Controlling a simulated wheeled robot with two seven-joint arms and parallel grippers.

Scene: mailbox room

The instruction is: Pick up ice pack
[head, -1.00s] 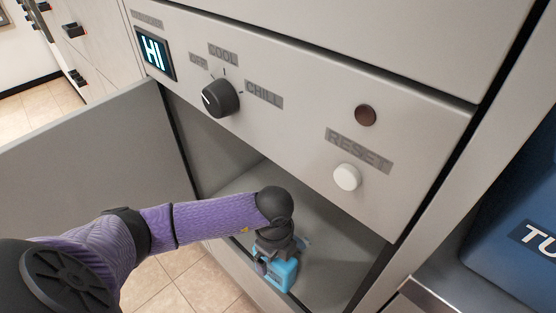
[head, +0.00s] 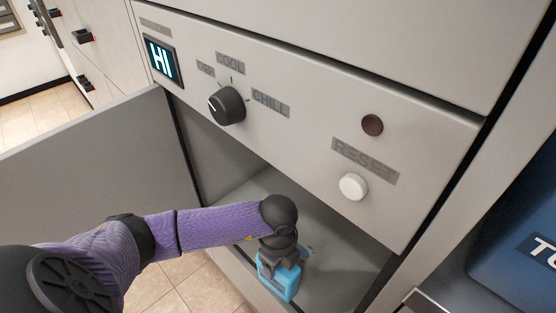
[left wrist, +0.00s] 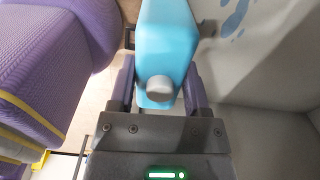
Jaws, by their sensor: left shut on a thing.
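The ice pack (head: 283,284) is light blue, at the front of the open compartment in the head view. In the left wrist view the ice pack (left wrist: 166,50) shows large, with a grey round cap facing the camera. My left gripper (head: 279,262) reaches down onto it from above. In the left wrist view the fingers of my left gripper (left wrist: 158,88) stand on both sides of the pack, shut on it. In the head view my gripper hides the pack's upper part. My right gripper is in neither view.
The compartment (head: 335,245) has a grey floor, and its door (head: 95,165) stands open at the left. Above it is a panel with a knob (head: 227,105), a white reset button (head: 353,187) and a "HI" display (head: 160,60). A blue bin (head: 520,215) stands at the right.

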